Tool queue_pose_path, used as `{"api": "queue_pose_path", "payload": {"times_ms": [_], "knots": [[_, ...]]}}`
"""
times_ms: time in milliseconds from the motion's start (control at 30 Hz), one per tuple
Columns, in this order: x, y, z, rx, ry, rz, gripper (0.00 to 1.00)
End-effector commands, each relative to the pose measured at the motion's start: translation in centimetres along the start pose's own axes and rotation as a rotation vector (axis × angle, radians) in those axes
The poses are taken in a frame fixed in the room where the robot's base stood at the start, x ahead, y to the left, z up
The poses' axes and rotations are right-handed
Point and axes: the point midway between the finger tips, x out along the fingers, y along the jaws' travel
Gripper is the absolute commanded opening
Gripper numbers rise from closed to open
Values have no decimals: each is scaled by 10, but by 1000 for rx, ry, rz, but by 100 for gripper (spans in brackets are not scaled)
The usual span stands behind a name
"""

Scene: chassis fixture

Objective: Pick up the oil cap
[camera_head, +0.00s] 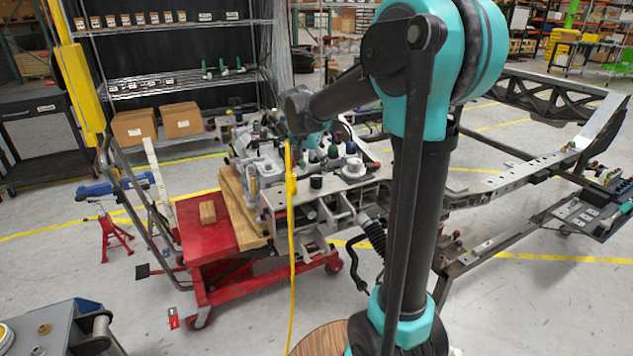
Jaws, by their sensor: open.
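My arm reaches over the engine (268,150) at the near end of the chassis. My gripper (312,146) is at the arm's end, low among the engine parts. It is open, but its fingers are small and partly lost against the dark parts. Several small caps are near it: a dark round cap (316,182), a grey-white round part with a dark top (353,167) and a green-topped part (333,152). I cannot tell which one is the oil cap. No cap is visibly held.
A red lift cart (205,237) with a wooden block (208,212) stands left of the engine. A yellow hose (291,240) hangs in front. The chassis frame (490,183) extends right. Shelving (180,88) with cardboard boxes stands behind. Floor at the front left is partly clear.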

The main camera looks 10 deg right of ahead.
Motion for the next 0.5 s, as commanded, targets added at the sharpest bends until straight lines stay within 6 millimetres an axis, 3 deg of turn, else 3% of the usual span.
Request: {"api": "queue_pose_path", "payload": {"times_ms": [267,500], "knots": [[20,1,2,1,0,0,57],[53,2,6,0,0,0,57]]}}
